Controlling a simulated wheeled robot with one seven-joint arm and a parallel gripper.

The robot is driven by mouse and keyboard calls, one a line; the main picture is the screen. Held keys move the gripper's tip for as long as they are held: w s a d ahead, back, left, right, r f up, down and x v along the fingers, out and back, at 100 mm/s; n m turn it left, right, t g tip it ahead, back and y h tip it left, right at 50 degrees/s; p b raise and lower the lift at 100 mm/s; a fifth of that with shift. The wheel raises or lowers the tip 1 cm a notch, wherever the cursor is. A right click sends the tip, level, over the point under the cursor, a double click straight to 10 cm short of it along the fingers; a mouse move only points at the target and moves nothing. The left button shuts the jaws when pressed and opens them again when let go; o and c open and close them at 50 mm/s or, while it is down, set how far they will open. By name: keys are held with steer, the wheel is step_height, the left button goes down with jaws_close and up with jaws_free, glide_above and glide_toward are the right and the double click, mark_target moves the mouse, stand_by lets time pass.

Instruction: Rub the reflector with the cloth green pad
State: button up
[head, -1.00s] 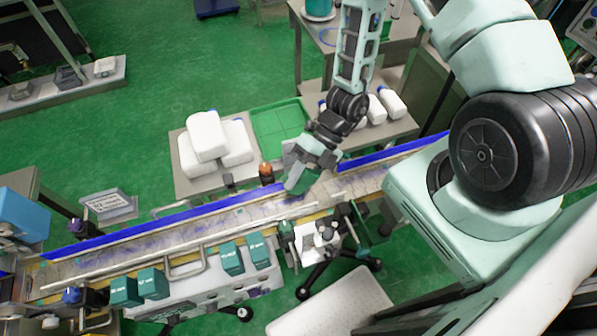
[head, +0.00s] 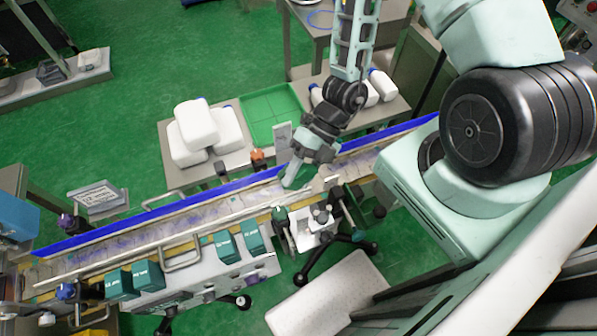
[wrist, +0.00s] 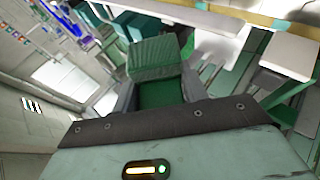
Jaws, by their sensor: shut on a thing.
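The green cloth pad (wrist: 158,58) is between the grey fingers of my gripper (wrist: 160,82) in the wrist view, its ridged face beyond them. In the head view my gripper (head: 301,166) points down over the conveyor, and the pad (head: 293,181) shows as a dark green patch at its tip. An upright grey plate (head: 283,136), possibly the reflector, stands at the conveyor's far side just left of the gripper. The pad appears apart from that plate. I cannot tell whether the pad touches anything below it.
The conveyor (head: 150,232) with its blue far rail runs beneath. An orange-topped part (head: 257,158) stands left of the gripper. White jugs (head: 198,124) and a green tray (head: 270,112) sit on the table behind. Teal boxes (head: 228,247) line the near side.

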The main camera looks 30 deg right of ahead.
steer(key=shift+w, duration=0.1)
steer(key=shift+w+d+r+p, duration=0.1)
steer(key=shift+w+d+p, duration=0.1)
steer(key=shift+w+p, duration=0.65)
steer(key=shift+w+d+f+p, duration=0.1)
steer(key=shift+w+d+p, duration=0.15)
steer(key=shift+w, duration=0.65)
steer(key=shift+w+d+f+p, duration=0.15)
steer(key=shift+w+p, duration=0.05)
steer(key=shift+w, duration=0.75)
steer(key=shift+w+d+f+p, duration=0.1)
steer(key=shift+w+d+p, duration=0.15)
steer(key=shift+w, duration=0.65)
steer(key=shift+w, duration=0.5)
steer(key=shift+d, duration=0.2)
steer(key=d, duration=0.3)
steer(key=shift+s+d+p, duration=0.3)
steer(key=shift+s+p, duration=0.05)
steer(key=shift+p, duration=0.05)
steer(key=shift+a, duration=0.1)
